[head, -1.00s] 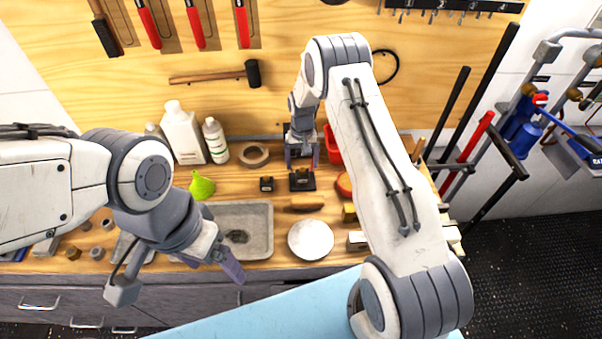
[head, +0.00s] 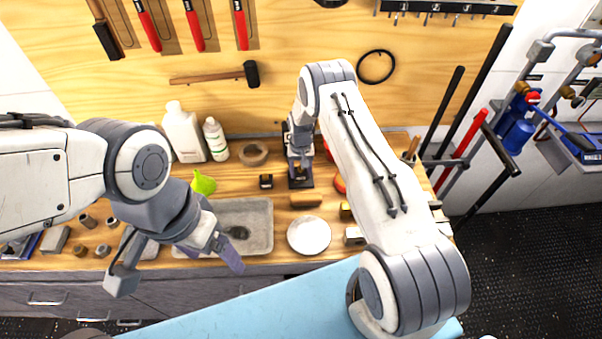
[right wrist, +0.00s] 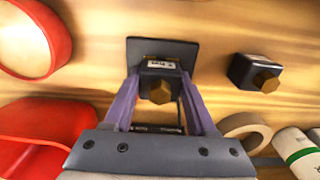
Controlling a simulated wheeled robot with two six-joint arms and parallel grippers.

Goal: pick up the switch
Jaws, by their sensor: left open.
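A small black box with a brass hex knob and a pale label, which looks like the switch (right wrist: 160,78), sits on a dark square plate (right wrist: 190,55) in the right wrist view. The plate also shows in the head view (head: 300,183). My right gripper (right wrist: 161,82) points down at it, with one finger on each side of the box. The fingertips are at or very near its sides; I cannot tell whether they press on it. In the head view my right gripper (head: 300,169) hides most of the box. My left gripper (head: 211,252) is open and empty over the grey tray's front edge.
A similar black box with a brass knob (right wrist: 262,76) stands beside the plate. A tape roll (head: 253,153), white bottles, a red bin (right wrist: 40,130) and a white round dish (head: 309,235) are around. The grey tray (head: 262,215) lies front left.

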